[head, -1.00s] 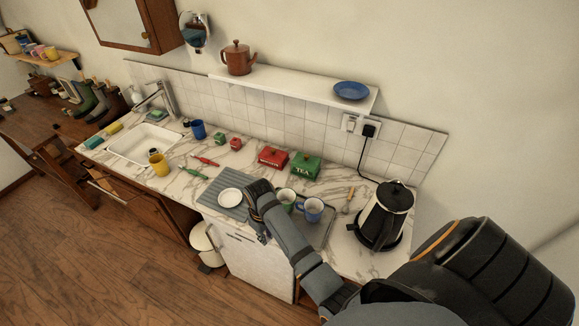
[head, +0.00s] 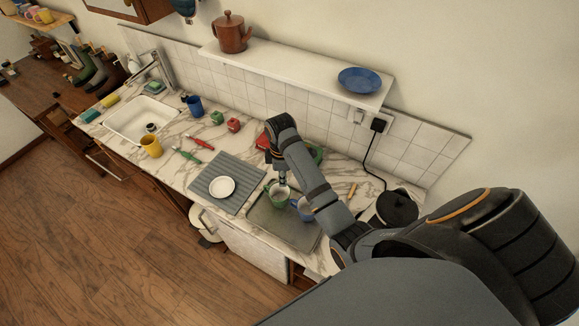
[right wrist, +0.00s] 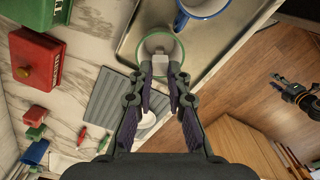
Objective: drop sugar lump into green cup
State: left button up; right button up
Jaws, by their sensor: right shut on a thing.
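The green cup (head: 273,199) stands on a metal tray (head: 268,224). In the right wrist view the green cup (right wrist: 145,46) shows its round rim and open mouth. My right gripper (head: 283,182) points down over this cup. In the right wrist view the gripper (right wrist: 162,74) is shut on the white sugar lump (right wrist: 159,61). The lump overlaps the cup's opening in that view; its exact height above the cup is hard to tell.
A blue cup (head: 304,211) stands right beside the green one, partly hidden by my arm; its rim also shows in the right wrist view (right wrist: 181,20). A white saucer (head: 221,187) lies on a grey ribbed mat (head: 208,176). A black kettle (head: 397,206) stands to the right.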

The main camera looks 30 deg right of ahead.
jog(key=f, duration=0.3)
jog(key=a+f, duration=0.1)
jog(key=f, duration=0.1)
jog(key=shift+s+f, duration=0.3)
jog(key=shift+f, duration=0.05)
jog(key=shift+s+a+r, duration=0.1)
jog(key=o, duration=0.8)
notch_tip(320, 180, up, 7)
send_over(281, 188)
jog(key=s+a, duration=0.2)
jog(key=s, duration=0.2)
pick_arm(q)
jog(key=shift+s+a+f, duration=0.1)
jog(key=shift+s+a, duration=0.7)
jog(key=shift+a, duration=0.25)
pick_arm(e)
jog(key=shift+w+d+r, duration=0.15)
jog(key=shift+r, duration=0.05)
